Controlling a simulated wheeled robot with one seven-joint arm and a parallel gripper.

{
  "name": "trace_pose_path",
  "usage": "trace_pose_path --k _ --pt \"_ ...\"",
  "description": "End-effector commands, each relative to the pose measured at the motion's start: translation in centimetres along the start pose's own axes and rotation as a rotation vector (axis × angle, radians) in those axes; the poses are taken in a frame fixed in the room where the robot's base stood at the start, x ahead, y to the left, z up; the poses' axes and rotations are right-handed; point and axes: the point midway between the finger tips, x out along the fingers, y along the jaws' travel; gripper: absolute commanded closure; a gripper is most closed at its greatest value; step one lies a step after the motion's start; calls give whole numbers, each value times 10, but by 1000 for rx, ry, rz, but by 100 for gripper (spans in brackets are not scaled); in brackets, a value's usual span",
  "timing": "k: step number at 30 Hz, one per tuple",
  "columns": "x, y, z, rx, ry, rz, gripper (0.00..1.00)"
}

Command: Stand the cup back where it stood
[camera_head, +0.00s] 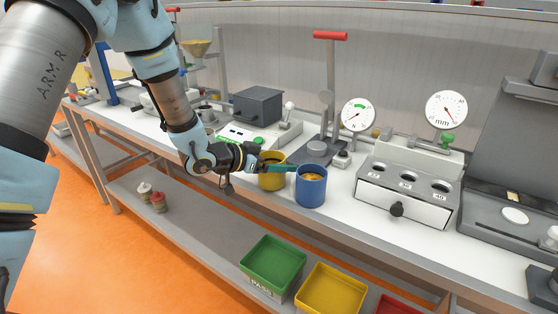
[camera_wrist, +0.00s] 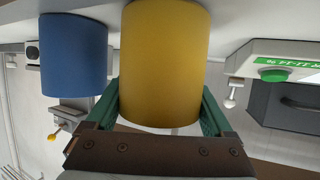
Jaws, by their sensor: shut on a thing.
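The yellow cup (camera_head: 271,180) is upright at the front of the white bench, just left of the blue cup (camera_head: 311,190). My gripper (camera_head: 279,166) reaches in from the left and is shut on the yellow cup, its green fingers on either side near the rim. In the wrist view, which is upside down, the yellow cup (camera_wrist: 165,60) fills the space between the fingers (camera_wrist: 160,108), and the blue cup (camera_wrist: 73,55) stands apart beside it.
A grey drawer block (camera_head: 405,190) with round holes stands to the right. A press stand (camera_head: 318,150), a dial gauge (camera_head: 358,115) and a device with a green button (camera_head: 258,140) stand behind the cups. Green (camera_head: 273,291) and yellow (camera_head: 331,305) bins sit below the bench front.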

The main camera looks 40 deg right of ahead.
Motion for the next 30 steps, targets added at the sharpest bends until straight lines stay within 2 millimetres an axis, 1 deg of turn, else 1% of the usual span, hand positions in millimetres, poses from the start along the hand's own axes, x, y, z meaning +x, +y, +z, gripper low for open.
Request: trace_pose_path --k 5,6,9,10,17,20,23,30 --pt "1 0 2 -1 0 0 81" --pt "1 0 3 -1 0 0 13" --pt "1 0 2 -1 0 0 2" --pt "1 0 2 -1 0 0 0" --pt "0 0 1 -1 0 0 0" --pt "-4 -1 0 -1 0 -2 0" --pt "-17 -1 1 -1 0 -3 0" --pt "-68 -2 1 0 1 -5 0"
